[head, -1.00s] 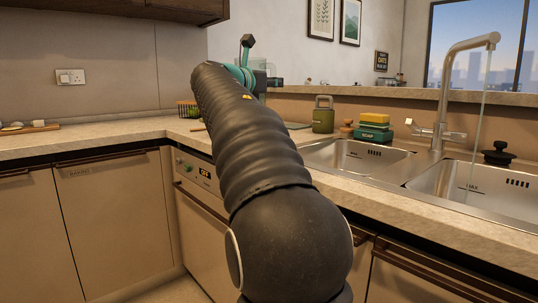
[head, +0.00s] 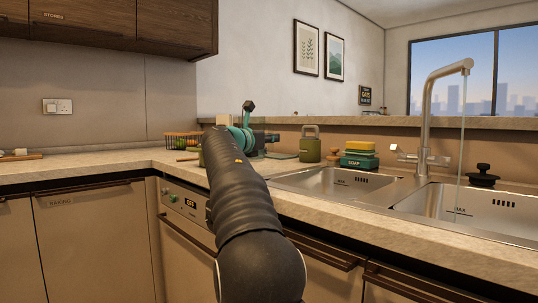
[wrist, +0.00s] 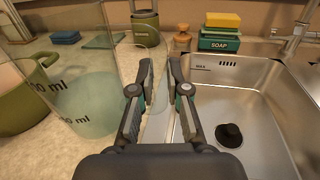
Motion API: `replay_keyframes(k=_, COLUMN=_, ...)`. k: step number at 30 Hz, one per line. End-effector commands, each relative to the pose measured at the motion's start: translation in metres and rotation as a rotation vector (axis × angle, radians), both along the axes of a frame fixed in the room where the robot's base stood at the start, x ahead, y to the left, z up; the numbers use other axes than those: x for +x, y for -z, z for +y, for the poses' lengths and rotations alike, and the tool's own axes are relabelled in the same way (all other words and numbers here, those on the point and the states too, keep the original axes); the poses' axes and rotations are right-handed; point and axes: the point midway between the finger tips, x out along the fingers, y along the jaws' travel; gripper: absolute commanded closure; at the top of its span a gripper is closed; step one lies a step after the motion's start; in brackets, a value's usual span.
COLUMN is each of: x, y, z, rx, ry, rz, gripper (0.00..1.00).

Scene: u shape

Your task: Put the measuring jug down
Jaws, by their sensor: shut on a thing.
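The clear measuring jug (wrist: 88,85) shows at the left of the wrist view, with ml marks on its wall and a bluish tint low in it. My gripper (wrist: 160,72) is shut on the jug; a clear strip, which looks like its handle, lies between the fingers. The jug appears upright over the worktop, left of the sink. I cannot tell whether its base touches the worktop. In the head view my gripper (head: 256,138) is at the far end of the arm, and I cannot make out the jug there.
A green pot (wrist: 22,95) stands close left of the jug. A green canister (head: 310,145), soap box (head: 358,161) and yellow sponge (head: 360,146) stand behind. The sink (head: 330,182) is at right, with a running tap (head: 428,120). A basket (head: 182,141) stands further back.

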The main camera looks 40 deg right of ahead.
Motion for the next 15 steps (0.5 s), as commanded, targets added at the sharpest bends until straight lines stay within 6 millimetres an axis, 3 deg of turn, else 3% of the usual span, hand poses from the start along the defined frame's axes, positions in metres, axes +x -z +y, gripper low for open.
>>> replay_keyframes(k=7, x=0.006, y=0.007, z=-0.003, rx=-0.003, ry=0.0, rz=-0.004, gripper=1.0)
replay_keyframes(k=15, x=0.007, y=0.041, z=-0.003, rx=-0.003, ry=0.0, rz=-0.002, gripper=1.0)
